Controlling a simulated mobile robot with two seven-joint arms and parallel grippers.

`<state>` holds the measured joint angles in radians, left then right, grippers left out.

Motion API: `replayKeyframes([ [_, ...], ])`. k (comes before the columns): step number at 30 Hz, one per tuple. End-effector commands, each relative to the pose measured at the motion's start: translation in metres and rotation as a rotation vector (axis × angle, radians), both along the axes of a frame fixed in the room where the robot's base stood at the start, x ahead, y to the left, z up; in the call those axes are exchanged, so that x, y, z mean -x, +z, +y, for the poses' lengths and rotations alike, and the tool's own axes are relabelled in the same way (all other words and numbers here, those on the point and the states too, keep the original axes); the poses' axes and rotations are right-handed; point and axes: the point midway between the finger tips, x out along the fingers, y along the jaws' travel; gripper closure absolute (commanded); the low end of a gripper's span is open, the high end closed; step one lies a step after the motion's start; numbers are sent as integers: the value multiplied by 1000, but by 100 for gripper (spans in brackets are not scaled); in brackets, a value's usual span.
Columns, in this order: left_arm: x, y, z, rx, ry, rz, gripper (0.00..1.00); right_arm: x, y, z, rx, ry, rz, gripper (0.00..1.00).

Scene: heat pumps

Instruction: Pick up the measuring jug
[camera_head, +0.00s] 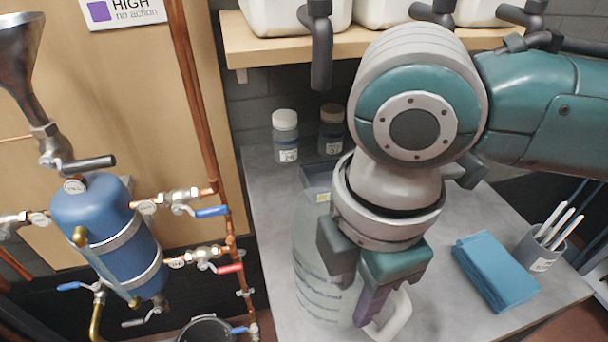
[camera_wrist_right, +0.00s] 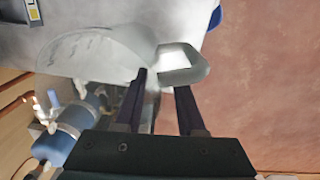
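The measuring jug (camera_head: 312,285) is a large translucent vessel with dark scale marks and a pale loop handle (camera_head: 396,318). It stands on the grey worktop, its upper right part hidden behind my right gripper. My right gripper (camera_head: 362,300) points down at the handle side of the jug. In the right wrist view the jug (camera_wrist_right: 90,52) and its handle (camera_wrist_right: 190,75) lie just beyond the fingertips of my right gripper (camera_wrist_right: 160,82). The fingers are apart; I cannot tell whether they touch the handle. My left gripper is not in view.
Two lidded bottles (camera_head: 286,137) stand at the worktop's back. A blue folded cloth (camera_head: 496,272) and a grey cup of white sticks (camera_head: 543,245) are to the right. A wooden shelf (camera_head: 270,48) hangs above. Copper pipes (camera_head: 200,110) and a blue tank (camera_head: 105,235) are left.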

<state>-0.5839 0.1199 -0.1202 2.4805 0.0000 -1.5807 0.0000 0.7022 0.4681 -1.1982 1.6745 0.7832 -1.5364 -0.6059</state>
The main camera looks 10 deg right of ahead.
Motion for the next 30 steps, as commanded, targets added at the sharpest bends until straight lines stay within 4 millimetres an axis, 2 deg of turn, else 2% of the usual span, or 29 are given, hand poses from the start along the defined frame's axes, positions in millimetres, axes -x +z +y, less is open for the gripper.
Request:
replayKeyframes([
  [1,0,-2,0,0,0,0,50,0,-9,0,0,-1,1,61],
  [4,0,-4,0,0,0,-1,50,0,-18,1,0,0,0,61],
  [12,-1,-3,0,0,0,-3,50,-1,-20,0,0,1,-1,62],
  [22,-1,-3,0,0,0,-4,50,-1,-20,1,0,1,-2,100],
  [30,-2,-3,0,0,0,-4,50,-1,-20,1,0,0,-2,100],
])
